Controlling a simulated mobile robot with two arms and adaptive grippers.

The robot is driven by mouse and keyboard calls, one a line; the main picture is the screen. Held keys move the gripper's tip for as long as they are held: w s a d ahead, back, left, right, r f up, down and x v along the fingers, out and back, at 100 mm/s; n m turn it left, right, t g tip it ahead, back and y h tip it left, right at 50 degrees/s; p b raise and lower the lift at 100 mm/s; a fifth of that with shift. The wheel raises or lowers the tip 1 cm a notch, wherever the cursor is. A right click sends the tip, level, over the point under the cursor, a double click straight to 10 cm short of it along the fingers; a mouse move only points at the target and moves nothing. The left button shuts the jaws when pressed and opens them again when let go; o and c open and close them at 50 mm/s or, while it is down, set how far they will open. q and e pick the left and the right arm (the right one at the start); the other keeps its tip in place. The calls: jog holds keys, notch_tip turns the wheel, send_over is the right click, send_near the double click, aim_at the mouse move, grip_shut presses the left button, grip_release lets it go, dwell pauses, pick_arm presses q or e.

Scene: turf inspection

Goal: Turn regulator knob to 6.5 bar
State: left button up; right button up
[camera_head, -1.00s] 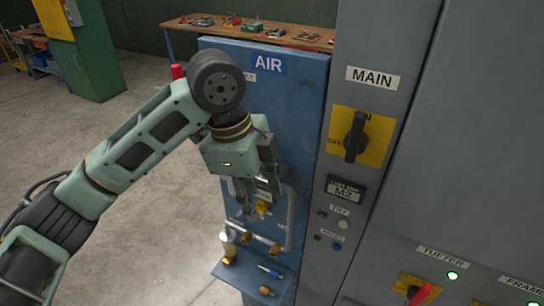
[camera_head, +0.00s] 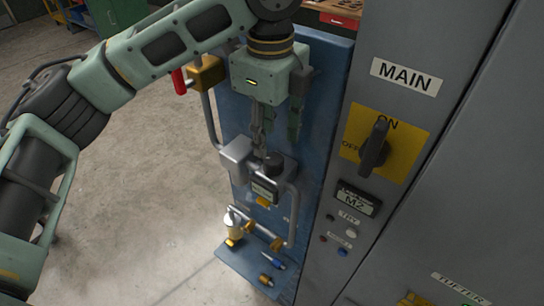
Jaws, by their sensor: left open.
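The blue air panel (camera_head: 325,105) stands left of the grey cabinet. A regulator with a dark round knob (camera_head: 273,163) on top sits in its pipework. The regulator's small gauge window (camera_head: 264,189) faces me, but its reading is too small to make out. My left gripper (camera_head: 277,138) points down above the knob, open and empty, its fingertips apart from the knob. The arm and gripper hide the panel's upper part. My right gripper is not in view.
A brass valve (camera_head: 207,74) with a red handle (camera_head: 179,82) is left of my gripper. A low blue shelf (camera_head: 238,262) holds small fittings. The grey cabinet with the MAIN switch (camera_head: 375,148) bounds the right side. Floor at left is clear.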

aim_at(271, 160)
pick_arm(q)
notch_tip(271, 160, down, 6)
jog(key=shift+w+f, duration=0.1)
jog(key=shift+w, duration=0.05)
jog(key=shift+f, duration=0.4)
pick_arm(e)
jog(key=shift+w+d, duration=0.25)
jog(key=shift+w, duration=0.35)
pick_arm(q)
jog(key=shift+d+f, duration=0.1)
jog(key=c, duration=1)
jog(key=shift+w+m, duration=0.1)
jog(key=shift+m, duration=1.9)
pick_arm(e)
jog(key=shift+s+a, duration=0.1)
